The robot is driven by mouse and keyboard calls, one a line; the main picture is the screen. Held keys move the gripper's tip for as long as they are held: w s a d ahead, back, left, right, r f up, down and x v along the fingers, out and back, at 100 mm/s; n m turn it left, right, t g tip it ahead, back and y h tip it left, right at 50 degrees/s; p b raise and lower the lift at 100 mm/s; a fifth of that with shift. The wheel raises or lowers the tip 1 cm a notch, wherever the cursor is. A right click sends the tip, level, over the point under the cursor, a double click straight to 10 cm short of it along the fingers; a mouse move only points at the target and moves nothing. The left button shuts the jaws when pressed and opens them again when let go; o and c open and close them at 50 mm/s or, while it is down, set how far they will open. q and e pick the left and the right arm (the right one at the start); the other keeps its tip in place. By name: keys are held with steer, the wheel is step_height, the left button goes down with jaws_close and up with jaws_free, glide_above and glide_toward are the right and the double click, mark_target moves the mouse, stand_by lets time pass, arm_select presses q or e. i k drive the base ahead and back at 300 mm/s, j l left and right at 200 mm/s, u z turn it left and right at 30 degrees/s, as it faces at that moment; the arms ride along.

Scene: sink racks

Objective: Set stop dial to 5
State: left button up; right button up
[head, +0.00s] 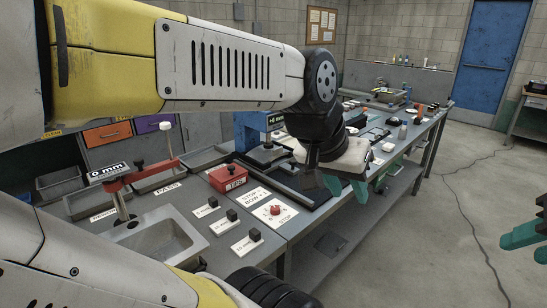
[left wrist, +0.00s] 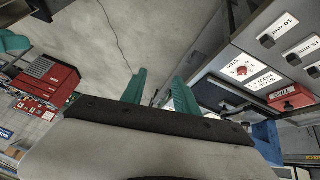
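The stop dial (head: 275,210) is a small red knob on a white plate marked STOP, near the bench's front edge. In the left wrist view the dial (left wrist: 243,70) is at the right; its pointer setting is too small to read. My left gripper (head: 346,188) has green fingers and is to the right of the dial, apart from it. In the left wrist view its fingers (left wrist: 160,95) are spread with nothing between them. My right gripper (head: 525,240) is at the right edge, partly cut off. Its green fingers (left wrist: 12,56) look apart and empty in the left wrist view.
A red box (head: 228,177) sits behind the dial. Several black blocks on labelled plates, including one (head: 254,235), are left of it, beside a sink basin (head: 155,245). A blue press (head: 255,130) stands farther back. Open floor (head: 450,230) lies to the right.

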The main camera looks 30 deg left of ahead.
mark_target(275, 210)
steer(key=u, duration=1.3)
